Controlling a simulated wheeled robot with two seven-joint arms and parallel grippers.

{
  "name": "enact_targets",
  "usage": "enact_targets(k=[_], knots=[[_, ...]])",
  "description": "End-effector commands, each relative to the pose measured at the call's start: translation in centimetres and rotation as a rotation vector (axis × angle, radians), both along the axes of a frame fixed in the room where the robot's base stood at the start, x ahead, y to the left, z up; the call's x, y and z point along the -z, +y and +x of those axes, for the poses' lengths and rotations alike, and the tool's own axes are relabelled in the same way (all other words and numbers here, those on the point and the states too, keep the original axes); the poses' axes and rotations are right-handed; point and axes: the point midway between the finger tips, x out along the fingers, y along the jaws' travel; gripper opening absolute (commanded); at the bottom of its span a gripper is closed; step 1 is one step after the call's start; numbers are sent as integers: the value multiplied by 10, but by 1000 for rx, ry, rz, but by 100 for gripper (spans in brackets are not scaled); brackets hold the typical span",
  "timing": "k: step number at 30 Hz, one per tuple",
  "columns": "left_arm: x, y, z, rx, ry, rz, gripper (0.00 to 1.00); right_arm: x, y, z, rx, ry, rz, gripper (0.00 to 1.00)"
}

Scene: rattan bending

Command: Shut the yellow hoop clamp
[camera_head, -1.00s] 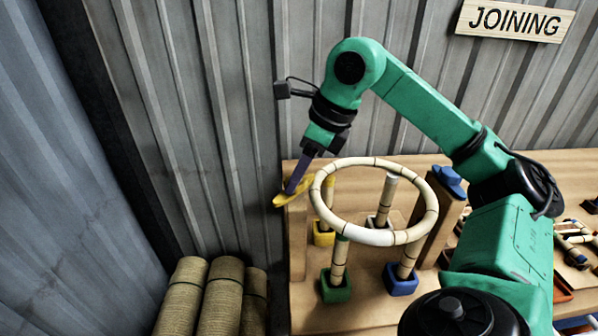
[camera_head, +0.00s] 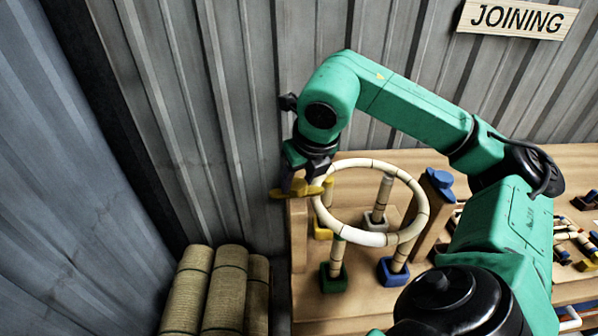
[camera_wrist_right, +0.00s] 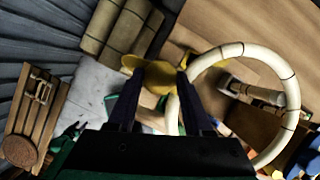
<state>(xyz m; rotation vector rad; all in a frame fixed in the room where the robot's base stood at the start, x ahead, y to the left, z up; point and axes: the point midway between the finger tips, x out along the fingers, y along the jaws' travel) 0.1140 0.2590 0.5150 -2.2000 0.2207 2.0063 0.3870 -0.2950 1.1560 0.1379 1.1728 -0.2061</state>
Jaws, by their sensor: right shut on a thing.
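The yellow hoop clamp (camera_head: 280,194) is at the top of the wooden post at the left end of the jig, beside the left edge of the rattan hoop (camera_head: 371,166). My right gripper (camera_head: 300,186) comes down over the clamp from above. In the right wrist view the clamp (camera_wrist_right: 158,75) lies between the two fingers, and my right gripper (camera_wrist_right: 159,84) is shut on it. The fingers hide part of the clamp, so I cannot tell whether it presses on the hoop. My left gripper is not in view.
The hoop rests on rattan legs in yellow, green (camera_head: 334,278), blue (camera_head: 393,271) and grey sockets. A blue clamp (camera_head: 440,181) tops the right post. Rattan rolls (camera_head: 222,290) stand at lower left. A corrugated wall (camera_head: 240,100) is close behind the bench.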

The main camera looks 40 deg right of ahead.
Motion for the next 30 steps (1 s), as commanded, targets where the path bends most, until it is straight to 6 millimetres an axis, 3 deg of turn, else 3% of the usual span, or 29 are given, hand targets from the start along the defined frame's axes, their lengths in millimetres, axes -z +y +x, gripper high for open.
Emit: enact_targets(k=[17, 18, 20, 30], knots=[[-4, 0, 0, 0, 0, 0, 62, -1, -1, 1, 42, -5, -1, 0], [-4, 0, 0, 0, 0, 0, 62, -1, -1, 1, 42, -5, 0, 58], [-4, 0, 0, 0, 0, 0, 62, -1, -1, 1, 42, -4, 0, 81], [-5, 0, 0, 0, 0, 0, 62, -2, 0, 0, 39, -2, -1, 81]])
